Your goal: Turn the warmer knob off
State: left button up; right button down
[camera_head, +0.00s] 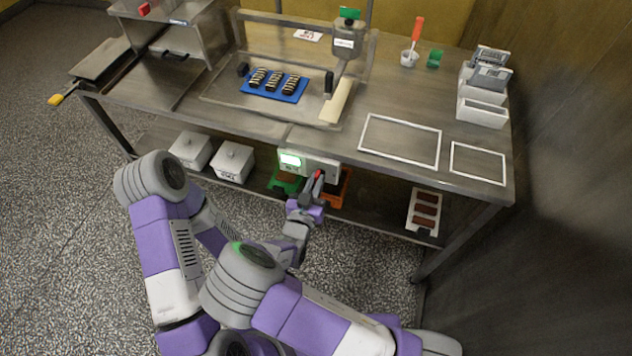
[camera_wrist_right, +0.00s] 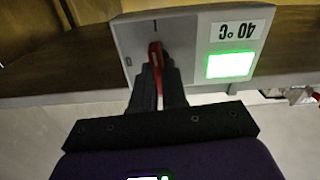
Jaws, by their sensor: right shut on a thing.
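The warmer's control box (camera_head: 325,166) hangs under the table's front edge, with a lit green display (camera_head: 290,160). Its red knob (camera_head: 318,174) also shows in the right wrist view (camera_wrist_right: 154,54). My right gripper (camera_head: 312,187) is shut on the knob; its dark fingers (camera_wrist_right: 157,88) hide the knob's lower part in the wrist view. There, the upside-down box face (camera_wrist_right: 190,55) has a "40 °C" label, a line mark above the knob and a "0" mark to its left. The knob points up, close to the line mark. My left gripper is not in view.
The metal table (camera_head: 400,100) carries a blue tray (camera_head: 282,97) of striped bars. On the shelf below are white lidded bins (camera_head: 233,162), a green tray (camera_head: 285,183) and an orange tray (camera_head: 338,190) near my right gripper. The floor in front is clear.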

jog(key=shift+w+a+f+n+p, duration=0.15)
jog(key=shift+n+p, duration=0.8)
jog(key=shift+n, duration=3.25)
jog(key=shift+s+a+f+n+p, duration=0.1)
jog(key=shift+n+p, duration=0.8)
jog(key=shift+n, duration=3.3)
jog(key=c, duration=1.2)
grip_release()
jog(key=shift+o, duration=0.2)
